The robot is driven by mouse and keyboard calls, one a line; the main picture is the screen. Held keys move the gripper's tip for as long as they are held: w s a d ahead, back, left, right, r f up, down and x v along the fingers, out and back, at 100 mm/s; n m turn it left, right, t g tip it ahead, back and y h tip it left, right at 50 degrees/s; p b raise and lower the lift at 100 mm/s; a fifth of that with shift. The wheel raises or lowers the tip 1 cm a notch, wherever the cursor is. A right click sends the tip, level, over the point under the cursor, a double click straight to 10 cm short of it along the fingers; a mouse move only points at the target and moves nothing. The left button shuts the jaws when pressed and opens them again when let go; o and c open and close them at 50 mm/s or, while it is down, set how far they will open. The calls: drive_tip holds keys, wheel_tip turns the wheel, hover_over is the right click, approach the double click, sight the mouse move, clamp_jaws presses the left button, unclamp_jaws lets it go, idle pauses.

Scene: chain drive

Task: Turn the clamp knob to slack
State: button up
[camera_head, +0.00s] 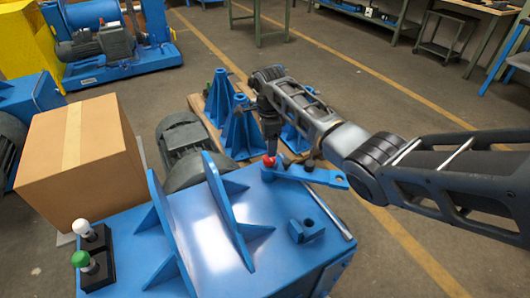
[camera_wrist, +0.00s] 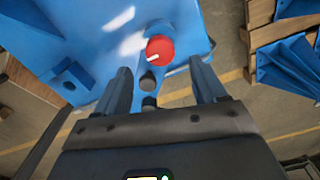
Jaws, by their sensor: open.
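The red clamp knob (camera_head: 268,161) sits on a blue bar (camera_head: 325,177) at the far right edge of the blue machine top. In the wrist view the knob (camera_wrist: 160,44) is round, with a white mark towards its lower left. My gripper (camera_head: 270,148) points down over the knob in the head view. In the wrist view my gripper (camera_wrist: 163,72) is open, its two fingers spread left and right, with the knob ahead between the lines of the fingers. No contact with the knob is visible. The knob's lower side is hidden.
Dark round studs (camera_wrist: 148,80) stand close to the knob, between the fingers in the wrist view. A blue block (camera_head: 306,230) and upright blue ribs (camera_head: 225,205) are on the machine top (camera_head: 285,265). Blue stands (camera_head: 240,130) and a cardboard box (camera_head: 80,155) are nearby.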

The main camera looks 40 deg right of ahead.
sight(269, 160)
drive_tip(key=shift+f, duration=3.05)
drive_tip(key=c, duration=1.1)
